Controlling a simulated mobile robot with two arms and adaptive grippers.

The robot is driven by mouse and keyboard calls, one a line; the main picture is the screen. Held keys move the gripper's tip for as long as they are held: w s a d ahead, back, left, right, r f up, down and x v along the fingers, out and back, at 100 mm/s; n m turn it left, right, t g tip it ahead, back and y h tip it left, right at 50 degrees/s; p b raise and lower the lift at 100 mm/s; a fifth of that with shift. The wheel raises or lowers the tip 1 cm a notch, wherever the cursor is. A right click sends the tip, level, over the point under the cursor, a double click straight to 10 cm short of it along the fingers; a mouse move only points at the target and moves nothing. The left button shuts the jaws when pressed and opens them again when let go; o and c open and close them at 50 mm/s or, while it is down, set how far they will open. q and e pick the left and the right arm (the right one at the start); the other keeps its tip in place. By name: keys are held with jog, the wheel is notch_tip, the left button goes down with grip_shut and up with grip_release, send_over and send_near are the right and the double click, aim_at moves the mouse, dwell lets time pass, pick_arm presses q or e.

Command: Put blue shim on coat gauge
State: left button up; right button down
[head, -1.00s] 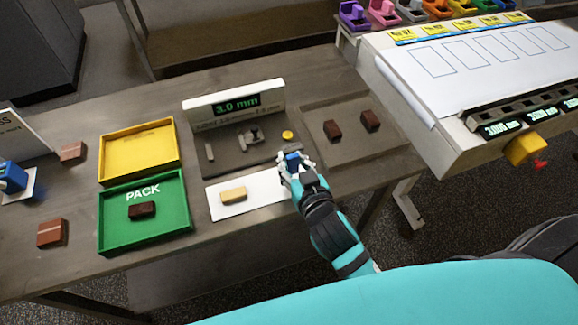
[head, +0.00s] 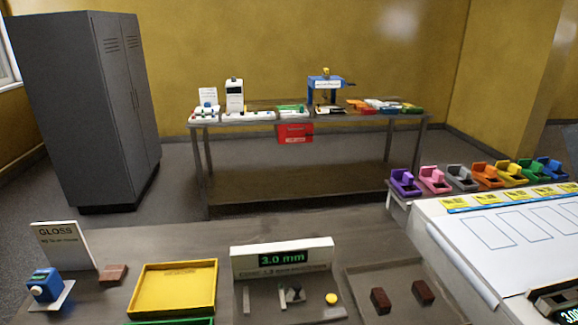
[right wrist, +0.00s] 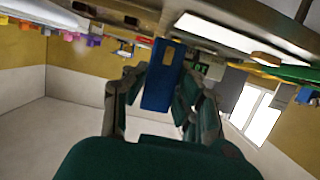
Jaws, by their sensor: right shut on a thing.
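The coat gauge (head: 283,257) stands on the near table in the head view, its display reading 3.0 mm. Small grey metal parts (head: 291,294) and a yellow round button (head: 331,298) sit on its dark base, which the lower picture edge partly cuts off. My left gripper is in neither current view.
Left of the gauge are a yellow tray (head: 173,288) and a blue gloss meter (head: 44,284). Two brown pieces (head: 380,300) lie in a tray at right. A white-topped station (head: 510,235) with coloured holders stands further right. A back table (head: 310,119) holds several devices.

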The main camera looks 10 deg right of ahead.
jog(key=w+a+r, duration=0.3)
jog(key=w+r, duration=0.4)
jog(key=w, duration=0.4)
jog(key=shift+w+a+h, duration=0.15)
jog(key=shift+w+h, duration=0.15)
jog(key=shift+w, duration=0.1)
